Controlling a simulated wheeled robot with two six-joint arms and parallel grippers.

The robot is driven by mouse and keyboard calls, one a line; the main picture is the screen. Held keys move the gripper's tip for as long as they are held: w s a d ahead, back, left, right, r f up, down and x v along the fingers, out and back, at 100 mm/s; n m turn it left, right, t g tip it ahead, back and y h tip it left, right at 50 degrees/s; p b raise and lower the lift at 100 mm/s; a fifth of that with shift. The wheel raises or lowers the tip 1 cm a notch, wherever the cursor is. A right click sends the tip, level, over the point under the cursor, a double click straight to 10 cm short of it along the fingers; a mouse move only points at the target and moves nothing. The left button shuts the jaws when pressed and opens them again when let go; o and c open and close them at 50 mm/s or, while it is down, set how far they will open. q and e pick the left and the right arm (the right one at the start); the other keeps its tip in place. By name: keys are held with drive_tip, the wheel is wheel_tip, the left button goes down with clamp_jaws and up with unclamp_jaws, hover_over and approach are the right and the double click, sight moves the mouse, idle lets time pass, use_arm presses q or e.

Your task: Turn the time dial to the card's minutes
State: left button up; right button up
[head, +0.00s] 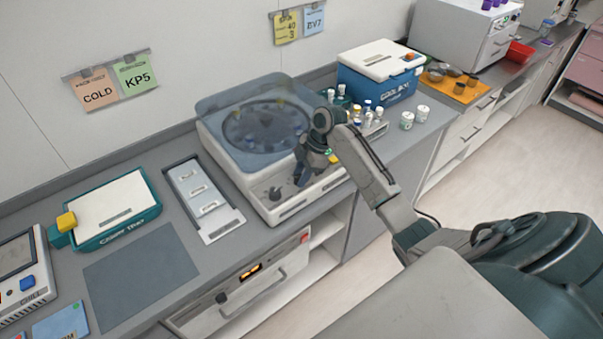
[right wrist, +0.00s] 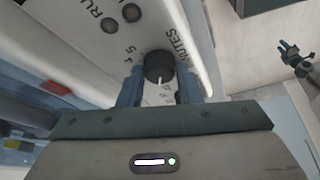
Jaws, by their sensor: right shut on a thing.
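The centrifuge (head: 243,163) stands on the bench with its clear lid (head: 262,118) shut over a dark rotor. My right gripper (head: 307,170) is at the right part of its sloped front panel and hides the time dial in the head view. In the right wrist view the time dial (right wrist: 158,66) is a round black knob with a white pointer mark, beside the word MINUTES. The right gripper (right wrist: 159,88) is shut on it, one finger on each side. The yellow card (head: 287,29) hangs on the wall; its small print seems to show 40 and 3. My left gripper is not seen.
A second black knob (head: 275,192) is on the panel's left part. A rack of vials (head: 372,122) and a blue cool box (head: 380,75) stand to the right. A grey tray (head: 203,200) lies left of the centrifuge. A blue card (head: 314,21) hangs beside the yellow one.

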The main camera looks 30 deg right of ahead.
drive_tip(key=shift+r, duration=0.1)
drive_tip(key=shift+s+r+m+t+p, duration=0.1)
drive_tip(key=shift+m+t+p, duration=0.4)
drive_tip(key=shift+m+p, duration=0.65)
drive_tip(key=m+p, duration=0.1)
drive_tip(key=m, duration=0.1)
drive_tip(key=shift+m+t+h, duration=0.35)
drive_tip(key=shift+t+h, duration=0.05)
drive_tip(key=m+h, duration=0.1)
drive_tip(key=m, duration=0.2)
drive_tip(key=shift+a+m+t, duration=0.15)
drive_tip(key=shift+m+t, duration=0.15)
drive_tip(key=shift+t, duration=0.1)
drive_tip(key=shift+m+h, duration=0.6)
drive_tip(key=shift+m, duration=0.9)
drive_tip(key=o, duration=1)
drive_tip(key=shift+s, duration=0.1)
drive_tip(key=shift+c, duration=0.2)
